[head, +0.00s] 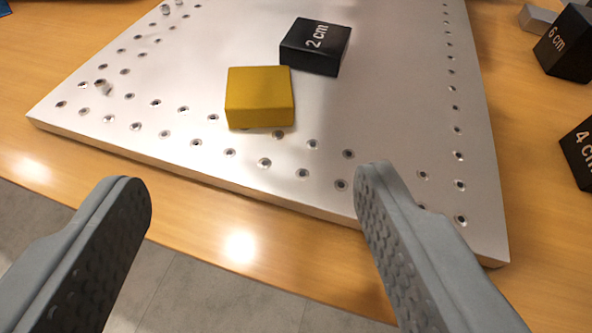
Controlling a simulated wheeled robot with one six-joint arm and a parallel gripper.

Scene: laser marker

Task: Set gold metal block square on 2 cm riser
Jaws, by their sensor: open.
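The gold metal block (259,98) lies on the perforated metal plate, near the plate's front left part. The black 2 cm riser (314,46) sits on the same plate, just behind and to the right of the gold block. A corner of the gold block reaches close to the riser; I cannot tell whether they touch. The riser is turned at a different angle from the block, and its top is bare. My gripper (254,195) is open and empty, with its two grey fingers wide apart in front of the block and over the plate's front edge.
The metal plate (390,100) has rows of holes along its edges and lies on a wooden table (230,240). A black 6 cm riser (569,45), a 4 cm riser (581,152) and a grey block (537,19) are at the right. The plate's middle right is clear.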

